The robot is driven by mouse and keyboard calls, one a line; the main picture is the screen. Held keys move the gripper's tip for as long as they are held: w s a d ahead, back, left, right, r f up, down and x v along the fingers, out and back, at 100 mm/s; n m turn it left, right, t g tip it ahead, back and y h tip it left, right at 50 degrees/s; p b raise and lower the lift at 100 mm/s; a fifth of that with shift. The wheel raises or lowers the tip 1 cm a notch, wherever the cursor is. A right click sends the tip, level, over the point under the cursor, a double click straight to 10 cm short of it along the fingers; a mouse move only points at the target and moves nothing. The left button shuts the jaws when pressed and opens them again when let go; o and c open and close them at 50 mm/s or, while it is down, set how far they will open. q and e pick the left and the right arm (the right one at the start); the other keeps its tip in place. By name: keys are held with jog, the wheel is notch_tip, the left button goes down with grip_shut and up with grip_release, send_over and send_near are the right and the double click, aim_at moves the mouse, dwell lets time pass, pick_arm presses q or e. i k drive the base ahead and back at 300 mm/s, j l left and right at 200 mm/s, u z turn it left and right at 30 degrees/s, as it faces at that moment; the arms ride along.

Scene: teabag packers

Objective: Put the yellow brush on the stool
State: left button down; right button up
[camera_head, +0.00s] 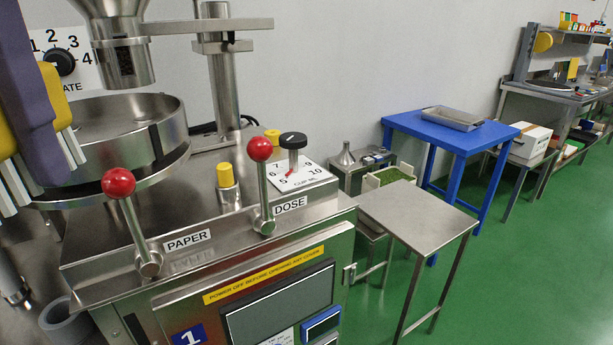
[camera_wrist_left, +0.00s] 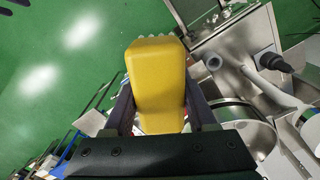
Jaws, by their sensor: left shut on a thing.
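The yellow brush (camera_wrist_left: 157,85) is held between the two fingers of my left gripper (camera_wrist_left: 158,105) in the left wrist view. In the head view, the brush (camera_head: 55,95) is at the far left edge, partly hidden behind a purple finger of my left gripper (camera_head: 32,95), with pale bristles hanging below. It is in front of the steel packing machine, apart from any stool. A flat-topped steel stool (camera_head: 415,212) stands right of the machine; its visible top is bare. My right gripper is not in view.
The packing machine (camera_head: 185,265) has two red-knobbed levers, PAPER (camera_head: 118,183) and DOSE (camera_head: 259,149). A blue table (camera_head: 405,122) with a metal tray (camera_head: 455,118) stands behind the stool. A box of green material (camera_head: 390,178) is beside it. Green floor (camera_head: 540,270) is clear at right.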

aim_at(412, 209)
jog(key=i+l, duration=0.15)
jog(key=l, duration=0.25)
jog(key=i+l+u, duration=0.1)
jog(key=l, duration=0.3)
jog(key=i+l, duration=0.15)
jog(key=l, duration=0.25)
jog(key=i+l, duration=0.15)
jog(key=l, duration=0.25)
jog(key=i+l+u, duration=0.1)
jog(key=l, duration=0.3)
jog(key=i+l+u, duration=0.25)
jog(key=i+l, duration=1.4)
jog(key=i, duration=0.05)
